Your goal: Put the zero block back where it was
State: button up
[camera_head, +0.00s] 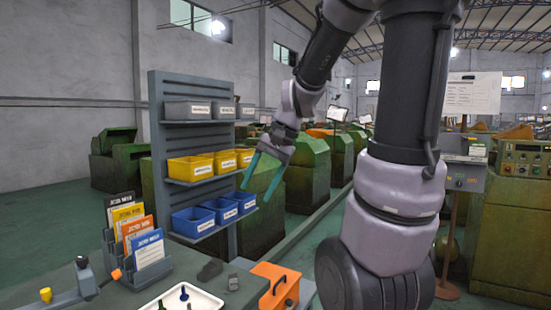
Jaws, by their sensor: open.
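My gripper (256,192) hangs in the air with its two teal fingers apart and nothing between them. It is in front of the right side of the bin rack, above the bench. A small grey block (233,282) sits on the bench top (190,277), left of the orange box; it may be the zero block, but no marking on it can be read. A dark grey lump-like piece (209,270) lies just left of it. My gripper is well above both and touches neither.
The rack (157,100) holds grey, yellow (190,169) and blue bins (193,222). A card holder (150,273), a white tray (205,302) with small parts, an orange box (275,285) and a grey fixture (87,283) crowd the bench. Green machines stand behind.

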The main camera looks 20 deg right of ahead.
jog(key=s+d+r+n+t+h, duration=0.1)
jog(key=s+r+n+t+h, duration=0.1)
jog(key=s+r, duration=0.5)
jog(key=s+n+t, duration=0.1)
jog(key=t, duration=0.1)
jog(key=shift+r+t, duration=0.3)
jog(key=shift+r, duration=0.05)
jog(key=shift+w, duration=0.1)
dwell(0.6)
